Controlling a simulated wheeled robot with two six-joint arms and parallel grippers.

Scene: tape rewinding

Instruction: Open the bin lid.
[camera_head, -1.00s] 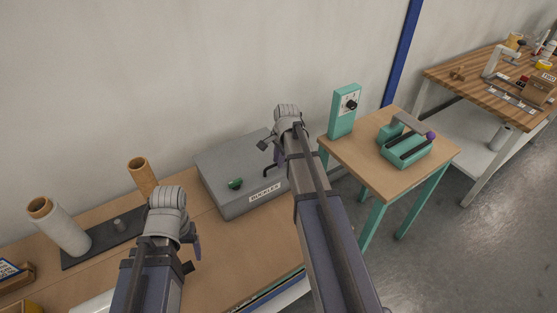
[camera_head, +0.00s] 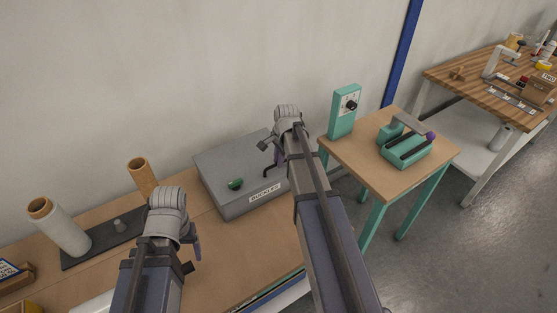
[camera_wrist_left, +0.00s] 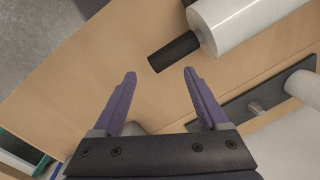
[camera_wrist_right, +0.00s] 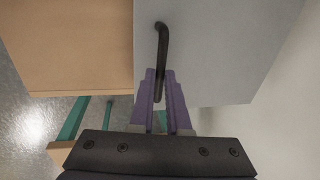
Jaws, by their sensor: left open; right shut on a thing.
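The bin is a grey box (camera_head: 222,165) labelled BUCKLES, standing on the wooden table with its lid down as far as I can see. A dark bent handle (camera_wrist_right: 162,45) sticks out from its grey surface in the right wrist view. My right gripper (camera_wrist_right: 160,76) is shut on the end of this handle; in the head view the right arm partly hides the box's right side. My left gripper (camera_wrist_left: 159,73) is open and empty above the table, left of the box in the head view.
A small green object (camera_head: 235,184) lies on top of the box. A white roll (camera_head: 60,228) and a brown tube (camera_head: 142,177) stand by a dark plate at the left. A teal machine (camera_head: 405,147) sits on a separate stand at right. The table front has free room.

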